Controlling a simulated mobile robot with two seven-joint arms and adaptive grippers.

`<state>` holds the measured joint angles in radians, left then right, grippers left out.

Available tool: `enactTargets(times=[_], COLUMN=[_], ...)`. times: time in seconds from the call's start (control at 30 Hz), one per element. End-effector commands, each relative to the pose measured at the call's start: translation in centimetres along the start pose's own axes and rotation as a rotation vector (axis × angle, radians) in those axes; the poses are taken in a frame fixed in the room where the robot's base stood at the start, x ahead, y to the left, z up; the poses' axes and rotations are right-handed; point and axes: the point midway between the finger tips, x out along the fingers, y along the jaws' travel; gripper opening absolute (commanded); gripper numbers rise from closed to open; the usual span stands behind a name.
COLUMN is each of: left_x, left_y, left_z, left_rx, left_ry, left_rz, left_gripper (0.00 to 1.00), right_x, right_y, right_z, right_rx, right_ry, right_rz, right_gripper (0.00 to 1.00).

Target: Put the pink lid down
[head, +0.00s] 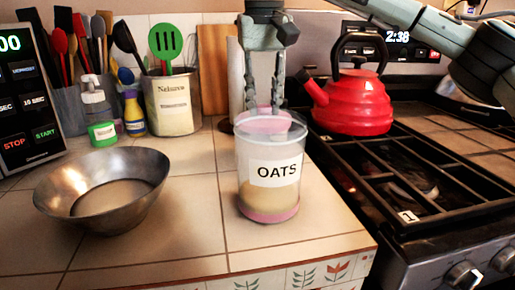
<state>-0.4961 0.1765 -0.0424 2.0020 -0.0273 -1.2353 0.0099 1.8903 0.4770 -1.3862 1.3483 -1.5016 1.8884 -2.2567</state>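The pink lid (265,121) is at the top of a clear jar labelled OATS (270,172). I cannot tell whether it rests on the rim or is held just at it. The jar stands upright on the tiled counter, with pale contents low inside and a pink base. My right gripper (264,106) points straight down over the lid, its two fingers apart and their tips at the lid's top. Whether they grip the lid is not clear. My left gripper is not in view.
A metal bowl (104,188) stands on the counter at left. A red kettle (352,101) sits on the stove (425,213) at right. A utensil crock (172,103), bottles and a cutting board (213,68) stand at the back. Counter between bowl and jar is clear.

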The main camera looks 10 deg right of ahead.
Motion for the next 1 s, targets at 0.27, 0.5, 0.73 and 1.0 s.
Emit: enactTargets(times=[0.27,0.5,0.73,1.0], left_x=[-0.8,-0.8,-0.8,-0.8], left_y=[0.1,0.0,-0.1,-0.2], left_z=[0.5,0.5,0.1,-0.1], left_rx=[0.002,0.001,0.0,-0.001], left_ry=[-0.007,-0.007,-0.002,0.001], left_rz=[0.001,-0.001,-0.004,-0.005], left_gripper=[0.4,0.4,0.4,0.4], right_x=[4.0,6.7,7.8,7.9], right_y=[-0.1,-0.2,-0.3,-0.3], right_z=[0.6,1.1,1.2,1.2], right_rx=[0.0,-0.001,0.0,0.0], right_ry=[-0.001,-0.002,0.001,0.0], right_rz=[0.0,0.0,-0.001,-0.001], right_gripper=[0.0,0.0,0.0,0.39])
